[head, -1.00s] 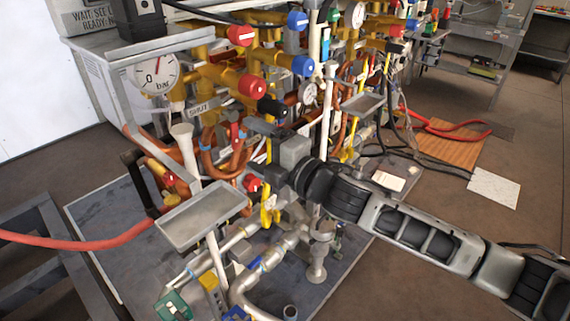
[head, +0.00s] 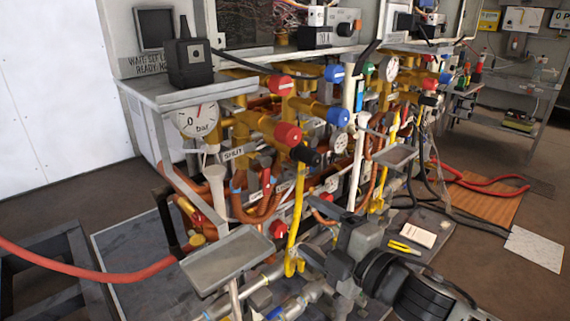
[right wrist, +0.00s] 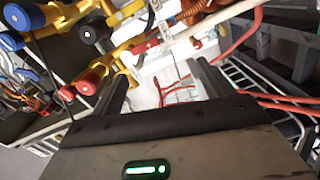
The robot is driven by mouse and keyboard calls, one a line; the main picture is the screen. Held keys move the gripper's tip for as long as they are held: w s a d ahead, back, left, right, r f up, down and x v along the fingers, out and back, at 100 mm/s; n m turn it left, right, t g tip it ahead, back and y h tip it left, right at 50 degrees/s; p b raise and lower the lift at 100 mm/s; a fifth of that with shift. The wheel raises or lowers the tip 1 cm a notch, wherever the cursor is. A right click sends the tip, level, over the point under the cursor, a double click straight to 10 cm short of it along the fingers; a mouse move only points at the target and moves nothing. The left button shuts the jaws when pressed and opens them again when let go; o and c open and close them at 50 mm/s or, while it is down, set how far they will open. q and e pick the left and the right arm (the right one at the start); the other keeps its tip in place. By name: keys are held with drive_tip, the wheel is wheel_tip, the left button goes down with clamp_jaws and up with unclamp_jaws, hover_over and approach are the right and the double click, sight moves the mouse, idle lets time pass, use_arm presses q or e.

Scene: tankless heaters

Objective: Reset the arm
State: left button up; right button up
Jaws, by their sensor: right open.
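My right arm comes in from the lower right in the head view. Its gripper (head: 320,238) is in front of the pipework, above the grey floor plate. In the right wrist view the two dark fingers of the gripper (right wrist: 163,82) stand apart, with nothing held between them. Behind them are yellow and copper pipes and red hoses. In the head view a yellow pipe (head: 297,215) runs down close beside the gripper; I cannot tell whether they touch. My left gripper is not in view.
The heater pipework carries red valve knobs (head: 287,134), blue knobs (head: 338,118) and a pressure gauge (head: 198,118). A grey tray (head: 228,258) on a post stands left of my gripper. A red hose (head: 85,268) crosses at left. Brown floor (head: 480,155) is open at right.

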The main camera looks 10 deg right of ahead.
drive_tip(key=s+d+f+m+g+h, duration=0.1)
drive_tip(key=s+f+m+g+h, duration=0.1)
drive_tip(key=s+f+m, duration=0.6)
drive_tip(key=s+d+f+m+g+h, duration=0.2)
drive_tip(key=s+f+m+h, duration=0.2)
drive_tip(key=s+f+m, duration=0.5)
wheel_tip(320, 180, down, 7)
drive_tip(key=m, duration=0.2)
drive_tip(key=shift+s+d+f+m, duration=0.15)
drive_tip(key=shift+s+d+m, duration=0.1)
drive_tip(key=shift+s+m, duration=0.05)
